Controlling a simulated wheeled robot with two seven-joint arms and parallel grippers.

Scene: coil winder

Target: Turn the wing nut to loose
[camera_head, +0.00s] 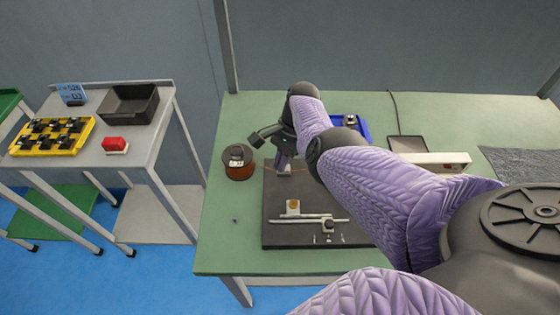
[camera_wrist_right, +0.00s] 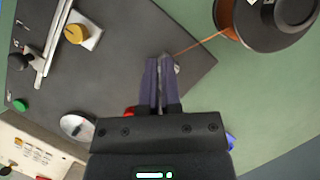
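A dark base plate (camera_head: 275,232) lies on the green table. My right gripper (camera_head: 284,165) points down over its far left part. In the right wrist view the fingers (camera_wrist_right: 162,72) are close together, with a small grey metal piece, which looks like the wing nut (camera_wrist_right: 166,62), between and just beyond the tips. The fingers hide most of it, and its turn angle cannot be read. A copper wire runs from it to the wire spool (camera_head: 238,162), which also shows in the right wrist view (camera_wrist_right: 265,22). My left gripper is out of view.
The plate carries a block with a yellow knob (camera_head: 292,206) and a metal rod (camera_head: 300,219). A blue bin (camera_head: 362,127) and a white box (camera_head: 437,160) stand beyond my right arm. A side table (camera_head: 95,158) at left holds a yellow tray (camera_head: 55,150).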

